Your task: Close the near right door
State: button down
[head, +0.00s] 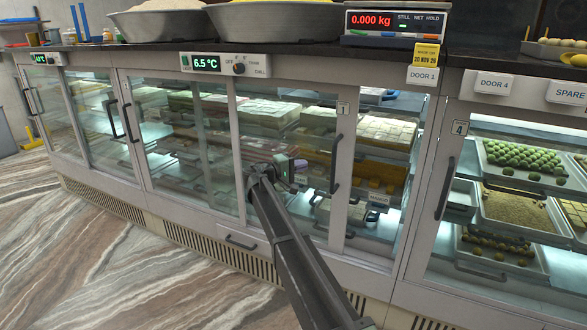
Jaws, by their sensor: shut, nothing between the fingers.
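The door marked 1 (343,150) is a pale-framed glass door on the counter's front, with a dark vertical handle (335,165) near its right edge. To the right of this frame, trays of sweets show clearly; I cannot tell whether glass covers them. Farther right is the door marked 4 (456,150), with a dark handle (445,188) on its left edge. Which of these is the near right door is not marked. My gripper (297,172) is in front of the glass, left of the door 1 handle and apart from it. It is shut and empty; its fingertips are small and partly hidden.
The dark countertop (290,62) holds large metal bowls (275,28) and a scale (395,27). Farther left are more glass doors with handles (131,122). A low drawer handle (240,243) sits below the doors. The marbled floor (110,255) in front is clear.

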jog(key=d, duration=0.7)
jog(key=shift+w+d, duration=0.35)
